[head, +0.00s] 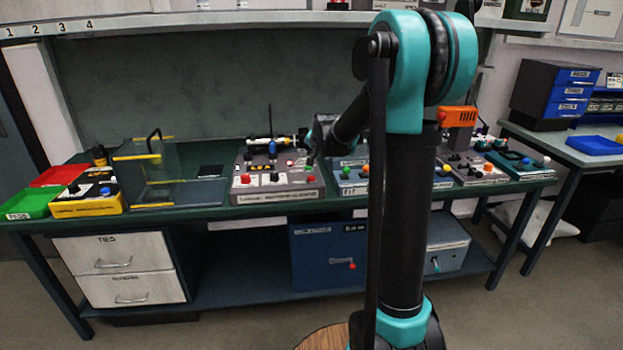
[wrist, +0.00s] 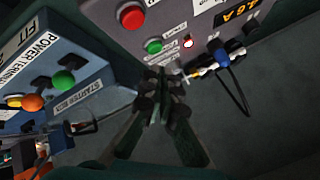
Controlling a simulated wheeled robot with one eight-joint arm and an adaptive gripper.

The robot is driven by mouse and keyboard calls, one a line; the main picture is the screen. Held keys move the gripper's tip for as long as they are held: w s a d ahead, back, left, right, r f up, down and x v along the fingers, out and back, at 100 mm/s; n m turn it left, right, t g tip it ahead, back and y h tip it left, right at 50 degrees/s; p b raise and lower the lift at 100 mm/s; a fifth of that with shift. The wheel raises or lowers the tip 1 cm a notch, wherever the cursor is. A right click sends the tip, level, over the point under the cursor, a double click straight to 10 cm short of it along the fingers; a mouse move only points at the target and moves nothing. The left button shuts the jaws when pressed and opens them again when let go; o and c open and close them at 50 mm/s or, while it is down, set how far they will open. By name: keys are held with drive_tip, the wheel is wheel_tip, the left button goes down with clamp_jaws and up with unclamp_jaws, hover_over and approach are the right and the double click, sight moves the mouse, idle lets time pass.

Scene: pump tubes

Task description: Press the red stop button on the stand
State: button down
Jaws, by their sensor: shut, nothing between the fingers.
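A grey control stand (head: 278,192) on the bench carries a red button (head: 311,179) at its front right; a second red button (head: 245,179) is at its front left. In the wrist view the stand (wrist: 215,70) is at the top, with a round red button (wrist: 131,16) and a green button (wrist: 153,46) beside it. My gripper (wrist: 168,82) is shut and empty. Its fingertips appear below the green button in the picture, apart from the red one. Whether they touch the panel I cannot tell. In the head view my arm partly hides the gripper.
A blue box marked FIT (wrist: 55,75) with green, orange and yellow knobs is close beside the stand. A blue connector (wrist: 222,56) with a black cable is on the stand's other side. A clear-walled fixture (head: 170,165) stands further left on the bench.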

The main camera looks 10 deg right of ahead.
sight(312, 178)
drive_tip(key=shift+f, duration=2.85)
drive_tip(key=shift+f, duration=0.1)
drive_tip(key=shift+f, duration=0.3)
drive_tip(key=shift+f, duration=0.6)
idle(0.3)
drive_tip(key=shift+r, duration=1)
drive_tip(key=shift+r, duration=2.55)
